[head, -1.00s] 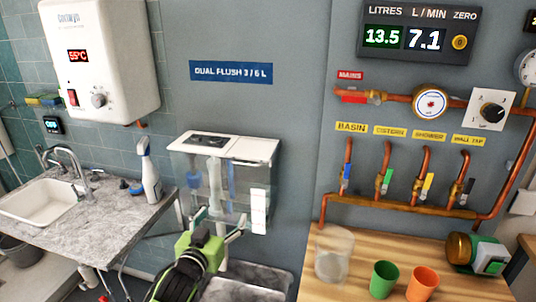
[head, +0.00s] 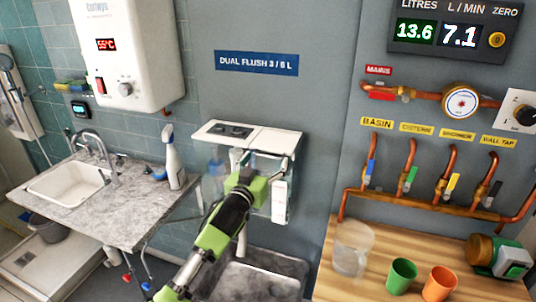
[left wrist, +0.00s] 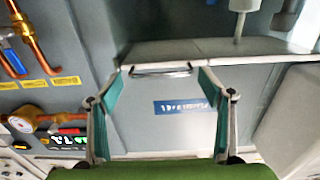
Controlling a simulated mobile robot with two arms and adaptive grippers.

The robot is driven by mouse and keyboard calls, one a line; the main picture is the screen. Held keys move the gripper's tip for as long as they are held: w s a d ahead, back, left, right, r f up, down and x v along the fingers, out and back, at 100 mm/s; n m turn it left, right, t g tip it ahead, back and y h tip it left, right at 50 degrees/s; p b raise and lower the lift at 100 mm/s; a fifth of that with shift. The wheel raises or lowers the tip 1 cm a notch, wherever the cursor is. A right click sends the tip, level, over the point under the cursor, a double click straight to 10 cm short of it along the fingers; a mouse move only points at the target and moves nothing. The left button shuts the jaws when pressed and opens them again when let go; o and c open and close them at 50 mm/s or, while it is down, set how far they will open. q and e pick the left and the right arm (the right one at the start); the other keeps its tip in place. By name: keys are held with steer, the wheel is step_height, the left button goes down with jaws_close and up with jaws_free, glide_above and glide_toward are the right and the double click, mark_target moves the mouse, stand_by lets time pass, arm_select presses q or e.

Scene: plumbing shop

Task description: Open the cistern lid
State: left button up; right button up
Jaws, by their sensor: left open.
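In the left wrist view, whose picture is upside down, the lid (left wrist: 235,47) crosses the upper part. A thin metal handle bar (left wrist: 160,70) shows between the open fingertips, apart from both. The gripper's body hides part of the cistern front. My right gripper is not in view.
A spray bottle (head: 173,160) stands on the basin counter (head: 120,215) at left. On the right, a wooden bench (head: 345,290) holds a clear jug (head: 352,248), a green cup (head: 401,275) and an orange cup (head: 439,283). Copper pipes (head: 420,204) with valves run above it.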

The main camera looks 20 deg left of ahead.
mark_target(274, 144)
arm_select(q)
steer(key=w, duration=0.3)
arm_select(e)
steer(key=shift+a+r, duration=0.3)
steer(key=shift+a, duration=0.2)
